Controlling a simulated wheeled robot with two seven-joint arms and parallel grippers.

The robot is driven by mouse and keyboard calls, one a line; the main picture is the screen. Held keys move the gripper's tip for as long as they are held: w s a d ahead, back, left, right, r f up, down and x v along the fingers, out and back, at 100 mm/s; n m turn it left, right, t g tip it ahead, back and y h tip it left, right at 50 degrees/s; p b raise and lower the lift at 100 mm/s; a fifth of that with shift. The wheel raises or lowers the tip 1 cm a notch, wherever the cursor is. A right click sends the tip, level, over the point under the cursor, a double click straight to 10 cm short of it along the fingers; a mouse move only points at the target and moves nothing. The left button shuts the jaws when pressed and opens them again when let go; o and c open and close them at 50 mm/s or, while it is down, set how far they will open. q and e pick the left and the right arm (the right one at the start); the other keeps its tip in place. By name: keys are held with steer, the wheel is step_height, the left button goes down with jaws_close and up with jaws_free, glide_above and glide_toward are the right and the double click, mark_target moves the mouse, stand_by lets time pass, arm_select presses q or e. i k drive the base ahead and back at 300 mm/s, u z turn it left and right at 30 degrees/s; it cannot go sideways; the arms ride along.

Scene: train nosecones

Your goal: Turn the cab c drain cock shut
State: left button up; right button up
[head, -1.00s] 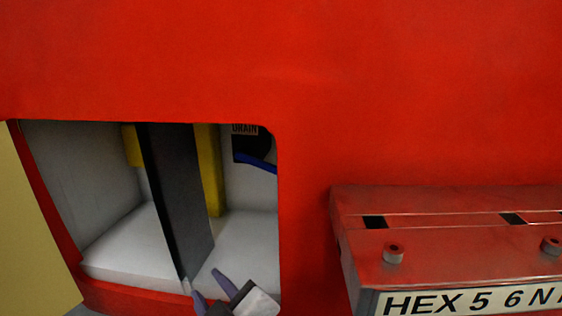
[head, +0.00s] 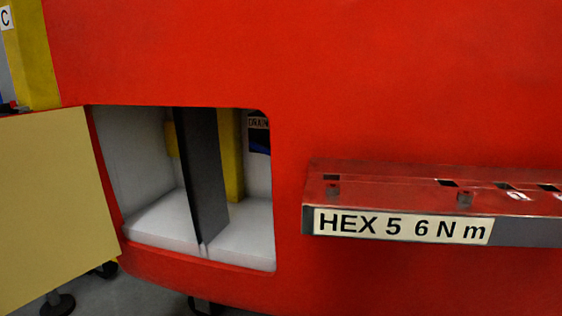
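The drain cock shows as a blue handle (head: 261,149) on a dark plate, deep in the right part of the open recess (head: 270,200). The recess edge cuts off its right side, so I cannot tell how far it is turned. A label reading DRAIN (head: 258,122) is just above it. A label C (head: 5,18) is on a yellow post at the far upper left. Neither of my grippers is in view.
A dark upright panel (head: 205,175) divides the recess, with a yellow post (head: 233,155) behind it. A beige door (head: 50,205) hangs open on the left. A red tray marked HEX 5 6 N m (head: 400,225) juts out at right.

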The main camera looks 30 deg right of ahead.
mark_target(258, 143)
steer(key=u, duration=1.05)
steer(key=i, duration=1.05)
steer(key=z, duration=0.4)
